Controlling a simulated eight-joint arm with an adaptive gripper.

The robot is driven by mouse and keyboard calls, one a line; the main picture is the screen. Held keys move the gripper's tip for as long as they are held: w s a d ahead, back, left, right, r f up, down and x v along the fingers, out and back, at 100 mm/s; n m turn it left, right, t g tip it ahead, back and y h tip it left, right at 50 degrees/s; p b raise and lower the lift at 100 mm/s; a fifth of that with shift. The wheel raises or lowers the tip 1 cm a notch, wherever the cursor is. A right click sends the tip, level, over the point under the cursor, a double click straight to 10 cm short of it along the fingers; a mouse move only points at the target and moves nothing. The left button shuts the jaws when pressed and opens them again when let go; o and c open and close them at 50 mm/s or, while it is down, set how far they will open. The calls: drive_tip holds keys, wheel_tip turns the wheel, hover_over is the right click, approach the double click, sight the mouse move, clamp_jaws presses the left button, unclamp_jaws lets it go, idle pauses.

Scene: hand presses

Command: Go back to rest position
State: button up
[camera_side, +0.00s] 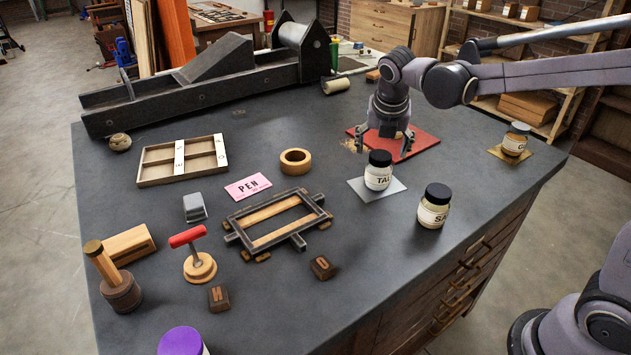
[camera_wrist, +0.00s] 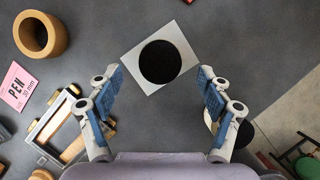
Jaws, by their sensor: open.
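My gripper (camera_side: 385,148) hangs pointing down in the side view, in front of or above the red mat (camera_side: 427,141). Its fingers are spread with nothing held between them. In the wrist view my gripper (camera_wrist: 158,78) is open, a finger on each side. A dark-lidded jar marked "TAL" (camera_side: 378,178) stands upright on a grey square plate (camera_side: 398,186). In the wrist view its round black lid (camera_wrist: 160,62) lies between and beyond the fingertips, apart from them. A pale spot between the fingers in the side view is too small to tell.
A jar marked "SA" (camera_side: 433,213) stands near the right edge; another jar (camera_side: 515,141) sits on a tan mat. A wooden ring (camera_side: 295,160), pink PEN card (camera_side: 248,187) and dark frame (camera_side: 232,222) lie left. A long dark press (camera_side: 205,85) fills the back left.

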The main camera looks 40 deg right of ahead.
sight(386, 151)
drive_tip(key=x, duration=0.8)
drive_tip(key=shift+f, duration=0.1)
wheel_tip(386, 151, up, 4)
drive_tip(key=shift+s+d+r, duration=0.35)
drive_tip(key=shift+d+r, duration=0.1)
drive_tip(key=shift+d, duration=0.05)
idle(0.3)
